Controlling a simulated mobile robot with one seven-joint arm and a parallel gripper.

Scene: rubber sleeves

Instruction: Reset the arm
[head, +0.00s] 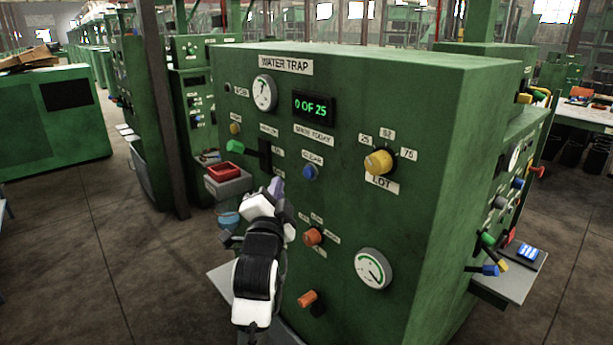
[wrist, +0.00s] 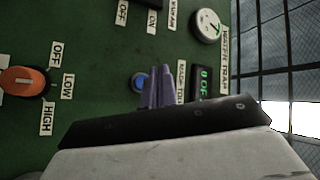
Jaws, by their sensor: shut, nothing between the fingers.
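My gripper (head: 277,188) is in front of the green "WATER TRAP" machine's panel (head: 345,215), left of and a little below the blue CLEAR button (head: 310,172). My white and black arm reaches up to it from the bottom of the head view. In the wrist view the two purple fingers (wrist: 160,72) lie close together, shut and empty. They point at the panel and partly cover the blue button (wrist: 138,82). Whether the fingertips touch the panel cannot be told.
A red tray (head: 224,172) stands at left. Floor is open farther left.

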